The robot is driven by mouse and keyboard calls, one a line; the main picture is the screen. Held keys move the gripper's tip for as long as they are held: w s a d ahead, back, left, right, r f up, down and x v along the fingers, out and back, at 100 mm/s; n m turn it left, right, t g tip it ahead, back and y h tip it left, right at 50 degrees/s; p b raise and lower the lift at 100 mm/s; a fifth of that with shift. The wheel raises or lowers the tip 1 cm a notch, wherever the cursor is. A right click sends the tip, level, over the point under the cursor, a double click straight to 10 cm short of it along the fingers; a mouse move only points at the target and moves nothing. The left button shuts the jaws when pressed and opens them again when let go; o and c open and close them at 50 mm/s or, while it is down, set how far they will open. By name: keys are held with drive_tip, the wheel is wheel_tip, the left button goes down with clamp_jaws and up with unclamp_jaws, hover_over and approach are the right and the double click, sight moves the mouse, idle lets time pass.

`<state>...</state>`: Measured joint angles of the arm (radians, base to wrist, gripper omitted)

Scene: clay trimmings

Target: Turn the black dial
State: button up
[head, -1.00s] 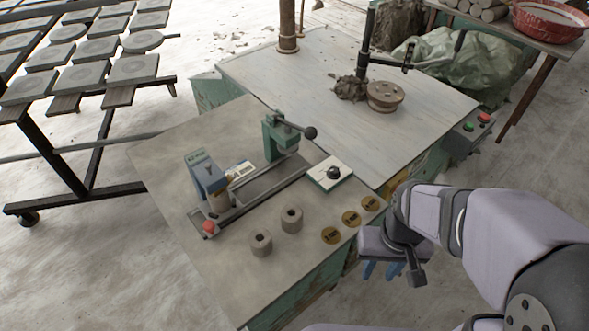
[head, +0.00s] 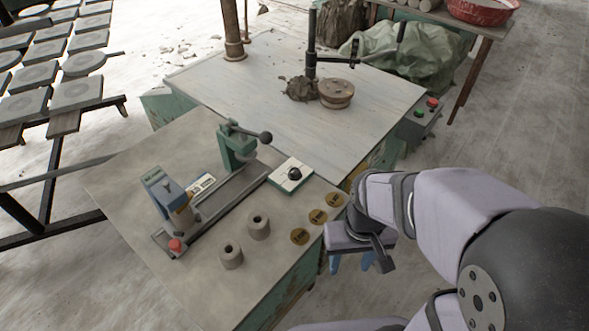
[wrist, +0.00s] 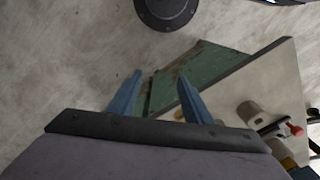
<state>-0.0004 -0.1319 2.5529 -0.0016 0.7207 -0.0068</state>
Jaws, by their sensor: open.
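The black dial (head: 294,174) is a small round knob on a white square plate (head: 283,182), which lies on the near bench between the machine and the far table. My gripper (head: 352,263) is to the right of and nearer than the dial, past the bench's right edge. Its two blue fingers hang apart with nothing between them. In the wrist view the open fingers (wrist: 158,92) point toward the floor and the bench's green side. The dial cannot be made out in the wrist view.
The bench holds a clamp machine with a black-ball lever (head: 265,137), a red knob (head: 175,245), two clay rings (head: 258,226) and three brass discs (head: 317,216). Green and red buttons (head: 432,102) sit on the far table's right side. Open floor lies at right.

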drive_tip(key=w+a+r+n, duration=0.1)
drive_tip(key=w+r+n, duration=0.15)
drive_tip(key=w, duration=0.75)
drive_tip(key=w+a+r+n, duration=0.1)
drive_tip(key=w+a+n, duration=0.15)
drive_tip(key=w, duration=0.75)
drive_tip(key=n+p, duration=0.1)
drive_tip(key=n, duration=0.6)
approach(296, 171)
drive_tip(key=shift+s+d+f, duration=0.25)
drive_tip(key=shift+s+d, duration=0.05)
drive_tip(key=shift+s, duration=0.3)
drive_tip(key=shift+w+a+f+n, duration=0.35)
drive_tip(key=shift+w+f+n, duration=0.05)
drive_tip(key=shift+w, duration=0.2)
drive_tip(key=shift+f+p, duration=1.25)
drive_tip(key=shift+f, duration=2.4)
drive_tip(key=c, duration=1.1)
drive_tip(key=shift+o, duration=0.2)
